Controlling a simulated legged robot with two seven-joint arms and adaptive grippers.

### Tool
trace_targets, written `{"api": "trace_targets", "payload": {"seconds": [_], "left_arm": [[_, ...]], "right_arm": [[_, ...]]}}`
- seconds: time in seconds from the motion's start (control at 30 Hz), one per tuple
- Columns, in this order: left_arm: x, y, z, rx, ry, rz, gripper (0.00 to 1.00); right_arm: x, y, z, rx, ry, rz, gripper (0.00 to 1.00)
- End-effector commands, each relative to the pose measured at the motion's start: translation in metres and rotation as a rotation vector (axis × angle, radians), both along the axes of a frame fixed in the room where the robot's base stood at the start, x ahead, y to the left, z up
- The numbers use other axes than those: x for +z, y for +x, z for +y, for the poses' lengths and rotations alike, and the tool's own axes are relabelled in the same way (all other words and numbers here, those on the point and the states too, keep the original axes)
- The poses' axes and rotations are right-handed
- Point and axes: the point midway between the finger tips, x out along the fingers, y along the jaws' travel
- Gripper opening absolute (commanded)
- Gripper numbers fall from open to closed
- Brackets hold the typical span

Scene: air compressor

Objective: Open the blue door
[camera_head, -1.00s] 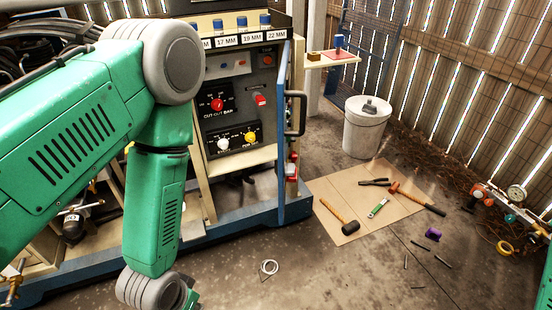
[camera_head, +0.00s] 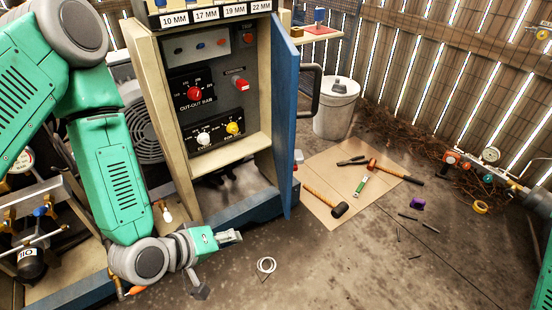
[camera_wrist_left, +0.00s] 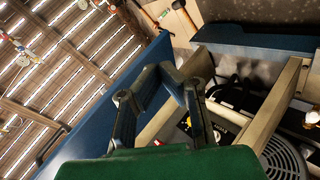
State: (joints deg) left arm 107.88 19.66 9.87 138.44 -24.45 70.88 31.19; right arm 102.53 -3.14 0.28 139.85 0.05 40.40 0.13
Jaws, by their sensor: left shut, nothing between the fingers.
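The blue door (camera_head: 283,115) stands out from the right side of the cabinet front in the head view, seen at a steep angle, with the controls uncovered. Its dark handle (camera_head: 311,92) is on its right face. My left gripper (camera_head: 232,237) is shut and empty, low in front of the cabinet, left of and below the door's lower edge. In the left wrist view the gripper (camera_wrist_left: 160,86) is in front of the blue door (camera_wrist_left: 85,132), which runs diagonally; whether they touch cannot be told. My right gripper is not in view.
The cabinet (camera_head: 160,120) has a control panel (camera_head: 215,85) and an open lower bay. A cardboard sheet (camera_head: 325,160) with tools lies on the floor to the right. A white bucket (camera_head: 337,112) stands behind it.

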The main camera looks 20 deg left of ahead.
Motion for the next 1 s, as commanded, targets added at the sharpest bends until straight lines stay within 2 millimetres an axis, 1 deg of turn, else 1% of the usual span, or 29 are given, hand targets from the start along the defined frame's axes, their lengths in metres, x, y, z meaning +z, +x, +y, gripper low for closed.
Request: {"api": "trace_targets", "payload": {"seconds": [0.03, 0.17, 0.2, 0.3, 0.4, 0.53, 0.63, 1.0], "left_arm": [[0.007, 0.015, 0.001, 0.051, -0.079, -0.053, 0.00], [0.042, 0.047, 0.006, 0.167, -0.305, -0.194, 0.00], [0.054, 0.055, 0.010, 0.199, -0.376, -0.240, 0.00], [0.082, 0.071, 0.021, 0.262, -0.538, -0.335, 0.00], [0.099, 0.077, 0.028, 0.288, -0.630, -0.387, 0.00], [0.105, 0.087, 0.026, 0.290, -0.654, -0.401, 0.00], [0.105, 0.100, 0.020, 0.288, -0.650, -0.401, 0.00], [0.103, 0.173, -0.007, 0.288, -0.647, -0.400, 0.00]], "right_arm": [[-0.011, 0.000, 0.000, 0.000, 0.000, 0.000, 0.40], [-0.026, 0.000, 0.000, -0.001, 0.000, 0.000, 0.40], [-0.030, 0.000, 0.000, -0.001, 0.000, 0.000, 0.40], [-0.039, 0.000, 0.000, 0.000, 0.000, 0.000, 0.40], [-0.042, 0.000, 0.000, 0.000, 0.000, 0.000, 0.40], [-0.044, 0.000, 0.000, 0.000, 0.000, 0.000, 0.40], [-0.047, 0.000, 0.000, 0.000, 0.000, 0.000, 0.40], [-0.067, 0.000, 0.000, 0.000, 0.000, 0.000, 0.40]]}}
